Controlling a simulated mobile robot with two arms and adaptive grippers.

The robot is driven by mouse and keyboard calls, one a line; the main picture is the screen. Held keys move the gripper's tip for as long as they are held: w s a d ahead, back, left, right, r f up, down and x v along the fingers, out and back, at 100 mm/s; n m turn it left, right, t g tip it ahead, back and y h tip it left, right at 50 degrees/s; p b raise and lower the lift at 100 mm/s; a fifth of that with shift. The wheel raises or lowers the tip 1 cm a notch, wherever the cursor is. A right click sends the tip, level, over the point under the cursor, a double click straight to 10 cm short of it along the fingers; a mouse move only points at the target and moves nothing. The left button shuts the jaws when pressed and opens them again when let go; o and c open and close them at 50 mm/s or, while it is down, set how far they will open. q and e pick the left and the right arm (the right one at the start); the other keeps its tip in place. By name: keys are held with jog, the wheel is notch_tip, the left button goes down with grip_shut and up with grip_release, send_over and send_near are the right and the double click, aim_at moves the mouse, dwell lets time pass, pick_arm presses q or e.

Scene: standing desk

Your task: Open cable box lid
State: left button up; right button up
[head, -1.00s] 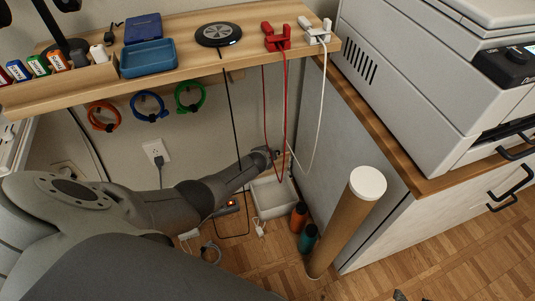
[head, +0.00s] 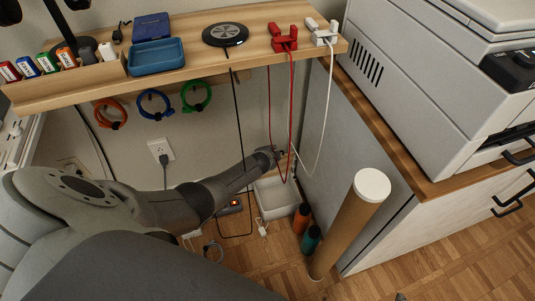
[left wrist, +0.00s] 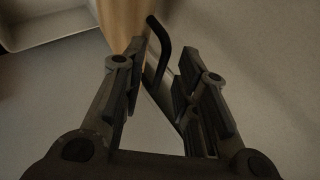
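The pale cable box (head: 272,208) stands on the floor below the shelf, beside the cabinet. Its top is open and its empty-looking inside shows; a corner of it also shows in the left wrist view (left wrist: 48,38). My left gripper (head: 283,153) is above the box's far end, close to the cabinet side. In the left wrist view its fingers (left wrist: 156,85) stand apart. A dark bent handle (left wrist: 159,45) and a pale panel edge, perhaps the lid, lie between or beyond them. Contact cannot be told. A dark tip at the head view's bottom edge may be my right gripper (head: 400,297).
Red (head: 291,120) and white (head: 325,110) cables hang from the shelf near my left gripper. A tall cardboard tube (head: 345,230) and orange (head: 302,218) and teal (head: 311,239) bottles stand right of the box.

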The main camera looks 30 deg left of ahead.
pick_arm(q)
jog(key=v, duration=1.1)
jog(key=shift+r, duration=0.15)
jog(key=shift+s+d, duration=0.1)
jog(key=shift+d, duration=0.05)
dwell(0.6)
